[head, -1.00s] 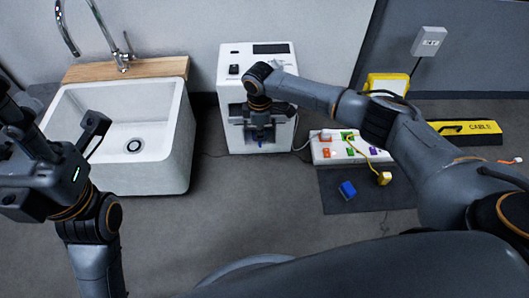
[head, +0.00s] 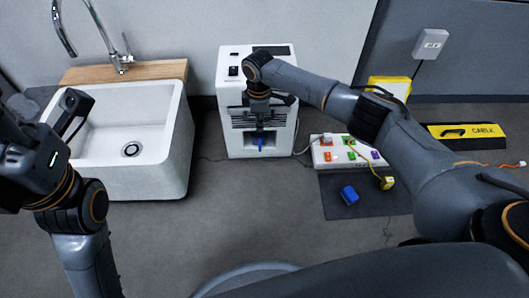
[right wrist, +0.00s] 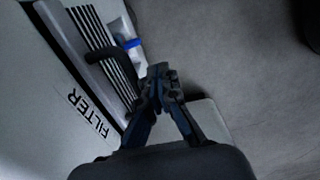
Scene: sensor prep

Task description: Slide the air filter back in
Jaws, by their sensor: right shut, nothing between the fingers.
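The white machine (head: 232,75) stands against the back wall with a dark slatted front. In the right wrist view, its side reads FILTER (right wrist: 88,112). Beside the slats, a grey edge strip (right wrist: 72,38) carries a dark curved handle (right wrist: 100,53), which I take to be the air filter's. I cannot tell how far the filter is in. My right gripper (right wrist: 163,73) is shut and empty, beside the slats and apart from the handle. In the head view it (head: 262,128) is in front of the machine, partly hidden by its wrist. My left gripper (head: 72,112) is near the sink, its fingers unclear.
A white sink (head: 175,150) stands left of the machine. A power strip (head: 326,153) with coloured plugs, a blue block (head: 349,195) and a dark mat (head: 375,205) lie to the right. A yellow cable cover (head: 475,131) is further right.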

